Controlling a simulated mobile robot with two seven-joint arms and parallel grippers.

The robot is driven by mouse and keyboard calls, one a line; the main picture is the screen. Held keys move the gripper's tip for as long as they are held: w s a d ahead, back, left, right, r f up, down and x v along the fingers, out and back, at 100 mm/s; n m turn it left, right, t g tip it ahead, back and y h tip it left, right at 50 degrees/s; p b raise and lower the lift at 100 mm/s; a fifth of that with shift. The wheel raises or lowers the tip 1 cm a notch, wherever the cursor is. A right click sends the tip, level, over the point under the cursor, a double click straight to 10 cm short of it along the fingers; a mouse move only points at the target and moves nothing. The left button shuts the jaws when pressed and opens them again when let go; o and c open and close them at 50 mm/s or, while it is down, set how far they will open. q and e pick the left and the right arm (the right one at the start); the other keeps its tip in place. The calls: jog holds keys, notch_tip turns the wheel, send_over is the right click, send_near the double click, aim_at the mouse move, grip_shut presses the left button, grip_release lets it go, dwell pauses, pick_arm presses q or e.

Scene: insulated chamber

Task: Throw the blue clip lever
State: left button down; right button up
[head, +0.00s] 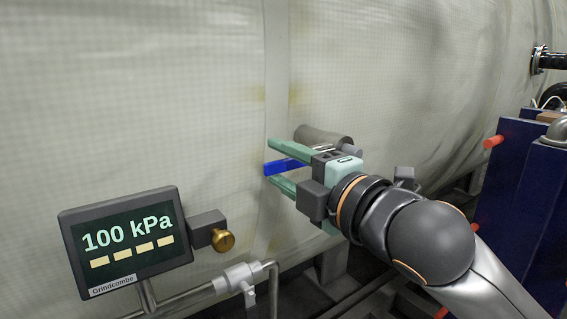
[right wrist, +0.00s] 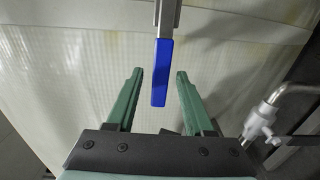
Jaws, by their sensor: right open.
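The blue clip lever (head: 284,166) stands out in front of the pale quilted chamber wall in the head view. In the right wrist view the blue lever (right wrist: 161,74) hangs from a grey metal bar (right wrist: 167,16). My right gripper (head: 272,163) is open, its green fingers above and below the lever in the head view. In the right wrist view the gripper (right wrist: 158,74) has one finger on each side of the lever, with a gap to both. Part of the lever's mount is hidden behind the gripper. My left gripper is not in view.
A display reading 100 kPa (head: 125,240) with a brass knob (head: 222,240) stands at lower left. A pipe with a metal valve (head: 240,278) runs below; the valve (right wrist: 262,118) also shows in the right wrist view. A dark blue frame (head: 520,190) stands at right.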

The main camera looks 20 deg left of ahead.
grip_shut()
dwell(0.3)
dwell(1.1)
